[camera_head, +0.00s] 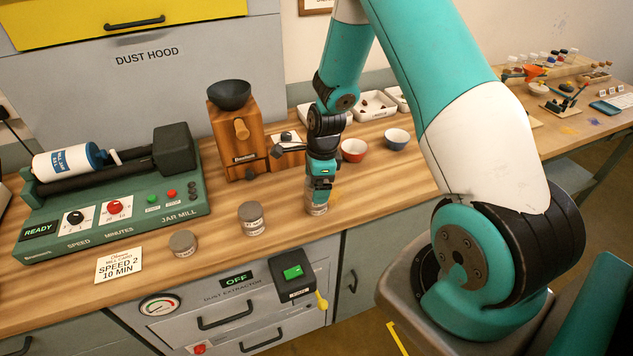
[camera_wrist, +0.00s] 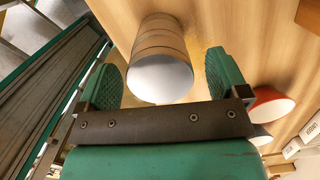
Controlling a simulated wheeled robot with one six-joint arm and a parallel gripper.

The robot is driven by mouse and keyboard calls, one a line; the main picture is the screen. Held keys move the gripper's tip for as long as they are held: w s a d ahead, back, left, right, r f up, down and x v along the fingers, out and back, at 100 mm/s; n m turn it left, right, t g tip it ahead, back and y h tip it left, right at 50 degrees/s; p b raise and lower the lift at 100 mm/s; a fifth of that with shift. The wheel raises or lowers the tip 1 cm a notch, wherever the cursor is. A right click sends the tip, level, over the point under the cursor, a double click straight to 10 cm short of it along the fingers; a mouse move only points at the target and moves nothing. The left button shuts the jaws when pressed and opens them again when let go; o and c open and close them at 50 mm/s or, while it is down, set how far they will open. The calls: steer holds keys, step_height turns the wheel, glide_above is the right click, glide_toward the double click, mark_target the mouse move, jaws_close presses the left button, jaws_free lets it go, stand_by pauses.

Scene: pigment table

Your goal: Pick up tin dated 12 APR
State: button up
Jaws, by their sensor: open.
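Three small round tins stand on the wooden bench in the head view. One tin (camera_head: 183,243) is at the left, one (camera_head: 251,219) is in the middle, and one (camera_head: 317,207) is at the right under my gripper (camera_head: 320,190). The tins' label writing is too small to read, so I cannot tell which says 12 APR. In the wrist view the right tin (camera_wrist: 160,70) shows a pale round end and a banded side. It lies between the spread fingers of my gripper (camera_wrist: 164,66), with gaps on both sides. My gripper points down and is open; its fingers partly hide the tin in the head view.
A wooden mill (camera_head: 236,135) with a dark bowl stands behind the tins. A red bowl (camera_head: 353,151) and a blue-grey bowl (camera_head: 396,139) are to the right. The jar mill (camera_head: 115,195) and a speed card (camera_head: 119,265) are at the left. Bench space between the tins is clear.

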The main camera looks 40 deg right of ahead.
steer(key=c, duration=1)
